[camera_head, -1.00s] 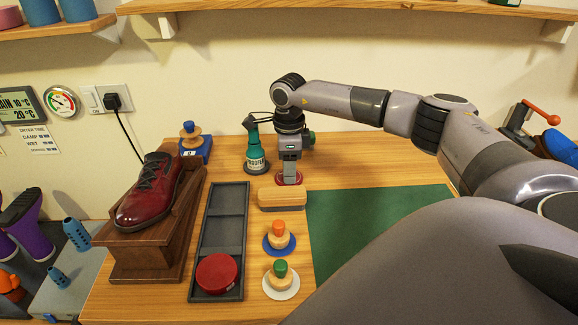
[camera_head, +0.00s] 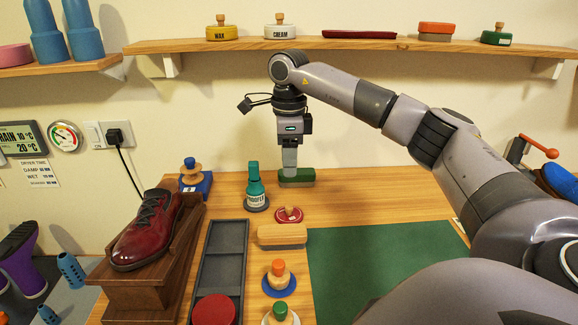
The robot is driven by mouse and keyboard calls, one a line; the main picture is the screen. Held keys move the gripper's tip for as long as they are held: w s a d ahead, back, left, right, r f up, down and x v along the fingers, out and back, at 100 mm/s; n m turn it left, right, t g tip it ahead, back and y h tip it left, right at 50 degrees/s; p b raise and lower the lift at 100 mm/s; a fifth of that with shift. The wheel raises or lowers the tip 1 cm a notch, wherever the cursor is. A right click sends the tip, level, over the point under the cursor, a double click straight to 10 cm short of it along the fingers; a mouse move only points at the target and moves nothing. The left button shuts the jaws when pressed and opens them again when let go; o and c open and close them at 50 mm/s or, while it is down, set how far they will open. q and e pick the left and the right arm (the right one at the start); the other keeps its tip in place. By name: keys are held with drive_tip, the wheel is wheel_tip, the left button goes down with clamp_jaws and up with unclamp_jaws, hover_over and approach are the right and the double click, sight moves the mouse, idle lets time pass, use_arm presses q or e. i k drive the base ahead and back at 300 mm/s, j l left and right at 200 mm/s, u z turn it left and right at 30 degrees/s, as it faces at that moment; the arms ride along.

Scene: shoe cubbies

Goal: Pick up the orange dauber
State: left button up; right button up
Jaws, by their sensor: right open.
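The orange dauber (camera_head: 278,268), a wooden knob with an orange top, stands upright on a blue round base on the wooden bench, in front of the wooden brush block. My right gripper (camera_head: 290,168) hangs pointing down farther back, well behind the dauber, and is open. Its fingertips are at or just in front of a low green block (camera_head: 298,181); I cannot tell whether they touch it. The gap between the fingers is hard to see from here. My left gripper is not in view.
A green-topped dauber (camera_head: 280,310) stands nearer, cut off by the frame edge. A wooden block (camera_head: 283,236), a red knobbed disc (camera_head: 289,215) and a teal bottle (camera_head: 255,187) stand behind. A grey tray (camera_head: 228,245) and shoe stand (camera_head: 150,285) lie left; a green mat (camera_head: 370,255) lies right.

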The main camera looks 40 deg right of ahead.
sight(279, 276)
drive_tip(key=k, duration=1)
